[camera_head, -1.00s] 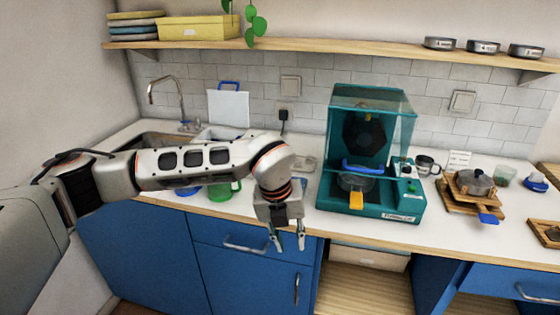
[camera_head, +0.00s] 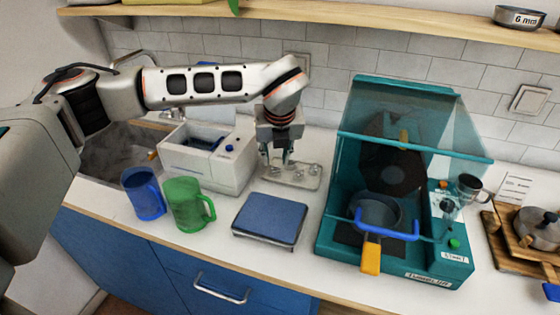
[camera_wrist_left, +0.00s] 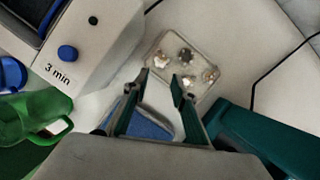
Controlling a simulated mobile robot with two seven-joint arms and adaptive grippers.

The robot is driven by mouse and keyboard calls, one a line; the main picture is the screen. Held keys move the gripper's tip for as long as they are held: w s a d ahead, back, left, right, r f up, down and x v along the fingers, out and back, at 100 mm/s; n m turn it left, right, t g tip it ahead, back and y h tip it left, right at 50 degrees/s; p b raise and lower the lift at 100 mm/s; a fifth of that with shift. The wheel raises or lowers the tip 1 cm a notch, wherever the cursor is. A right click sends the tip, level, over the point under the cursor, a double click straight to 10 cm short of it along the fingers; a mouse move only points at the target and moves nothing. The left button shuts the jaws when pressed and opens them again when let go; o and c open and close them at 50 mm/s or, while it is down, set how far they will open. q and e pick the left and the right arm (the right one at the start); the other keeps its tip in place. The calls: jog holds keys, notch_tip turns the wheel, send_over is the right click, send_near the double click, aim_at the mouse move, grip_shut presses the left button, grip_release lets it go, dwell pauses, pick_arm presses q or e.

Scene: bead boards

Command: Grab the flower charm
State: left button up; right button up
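A small clear tray (camera_head: 306,184) with several small metallic charms stands on the counter behind the blue-topped scale; it also shows in the wrist view (camera_wrist_left: 172,42). One pale charm (camera_wrist_left: 161,60) lies at its left, a dark one (camera_wrist_left: 185,54) near its middle and another pale one (camera_wrist_left: 209,75) at its right. They are too small to tell which is the flower. My left gripper (camera_head: 277,160) points down over the tray's left part, its fingers apart and nothing visible between them (camera_wrist_left: 159,83). It hides part of the tray. My right gripper is out of view.
A white box marked 3 min (camera_head: 196,169) stands left of the tray. Blue (camera_head: 143,194) and green (camera_head: 186,205) mugs stand in front of it. The blue-topped scale (camera_head: 270,219) is nearer. A teal machine (camera_head: 330,232) with a raised clear hood stands right.

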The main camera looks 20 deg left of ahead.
aim_at(275, 170)
pick_arm(q)
jog(key=shift+x, duration=1.15)
jog(key=shift+w+x, duration=0.15)
jog(key=shift+x, duration=1.15)
jog(key=shift+w+x, duration=0.15)
jog(key=shift+x, duration=1.15)
jog(key=shift+a+r, duration=0.15)
jog(key=c, duration=0.5)
